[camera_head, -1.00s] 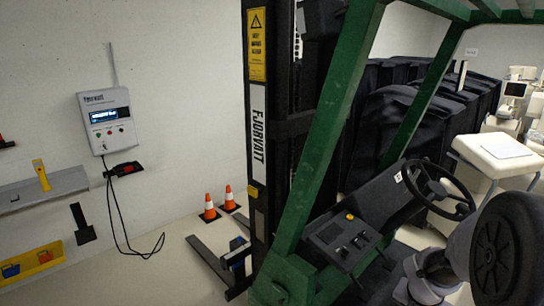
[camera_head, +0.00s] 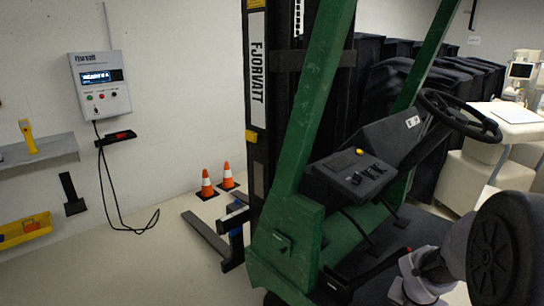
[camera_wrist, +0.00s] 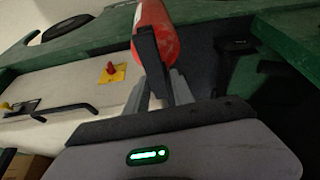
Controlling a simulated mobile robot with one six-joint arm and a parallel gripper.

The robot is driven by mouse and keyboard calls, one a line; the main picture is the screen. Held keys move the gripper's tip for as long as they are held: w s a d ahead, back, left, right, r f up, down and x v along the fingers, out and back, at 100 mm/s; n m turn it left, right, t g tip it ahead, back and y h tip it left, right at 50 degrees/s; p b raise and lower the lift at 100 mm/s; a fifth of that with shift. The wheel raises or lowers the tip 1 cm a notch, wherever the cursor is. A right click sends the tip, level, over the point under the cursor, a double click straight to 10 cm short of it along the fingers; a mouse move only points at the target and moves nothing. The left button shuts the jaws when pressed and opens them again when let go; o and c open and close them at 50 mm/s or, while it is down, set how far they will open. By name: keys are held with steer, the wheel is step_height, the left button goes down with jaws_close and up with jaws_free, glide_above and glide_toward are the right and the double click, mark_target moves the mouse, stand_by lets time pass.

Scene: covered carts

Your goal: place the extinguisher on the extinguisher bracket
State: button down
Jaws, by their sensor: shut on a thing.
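A red extinguisher (camera_wrist: 155,35) shows at the top of the wrist view, with its upper end cut off by the picture edge. In the head view my arm's end is low at the right, beside the green truck (camera_head: 285,238). I cannot clearly make out the extinguisher there. A dark upright bracket-like fitting (camera_head: 71,193) is on the wall at left, but I cannot tell whether it is the extinguisher bracket.
The truck's green post, black console (camera_head: 350,175) and steering wheel (camera_head: 458,110) stand close to my arm. Two orange cones (camera_head: 207,184) stand by the wall. A control box (camera_head: 100,85) with a hanging cable is on the wall. Covered carts (camera_head: 420,95) fill the back.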

steer(key=w+a+r+n+t+y, duration=0.15)
steer(key=a+n, duration=0.35)
steer(key=a, duration=0.5)
steer(key=w+a+r+n+y, duration=0.15)
steer(key=a+n, duration=0.25)
steer(key=a, duration=0.6)
steer(key=s+f, duration=0.4)
steer(key=f, duration=0.1)
steer(key=shift+s+f, duration=0.35)
steer(key=shift+s, duration=0.05)
